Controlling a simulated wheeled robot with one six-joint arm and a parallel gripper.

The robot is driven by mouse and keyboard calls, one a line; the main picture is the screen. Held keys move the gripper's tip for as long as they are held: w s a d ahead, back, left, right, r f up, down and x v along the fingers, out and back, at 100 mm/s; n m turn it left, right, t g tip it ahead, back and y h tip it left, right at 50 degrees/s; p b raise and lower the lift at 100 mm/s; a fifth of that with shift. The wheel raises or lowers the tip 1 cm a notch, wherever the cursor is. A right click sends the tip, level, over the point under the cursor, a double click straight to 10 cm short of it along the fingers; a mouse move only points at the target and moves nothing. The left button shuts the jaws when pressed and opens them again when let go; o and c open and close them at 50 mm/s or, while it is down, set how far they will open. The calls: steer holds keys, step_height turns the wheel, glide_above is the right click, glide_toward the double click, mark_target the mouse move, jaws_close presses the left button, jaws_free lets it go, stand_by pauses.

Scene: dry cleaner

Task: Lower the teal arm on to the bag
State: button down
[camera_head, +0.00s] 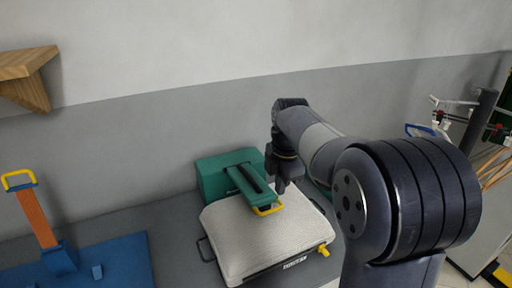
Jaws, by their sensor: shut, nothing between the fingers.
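The teal arm (243,184) reaches forward from a teal housing (212,182) at the back of the table, with a yellow handle (269,211) at its front end. It lies low over the rear part of a pale grey bag (250,242). I cannot tell whether it touches the bag. The bag lies flat and has a yellow piece at its right front corner. My gripper (281,189) points down just right of the teal arm, behind the yellow handle, above the bag's back edge. It is shut and empty. My arm hides what lies to the right.
A blue base (115,262) with an orange lever (38,218) and yellow handle stands at the left. A wooden wall bracket (28,75) is at upper left. A rack with hangers (470,115) stands at the right. Grey table (175,235) is bare between the blue base and the bag.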

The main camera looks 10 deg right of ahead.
steer(key=f, duration=0.3)
steer(key=w+f, duration=0.1)
steer(key=f, duration=0.2)
steer(key=w+f+p, duration=0.1)
steer(key=f, duration=0.2)
steer(key=shift+w+a+f, duration=0.1)
steer(key=shift+a+f, duration=0.25)
steer(key=shift+f, duration=0.05)
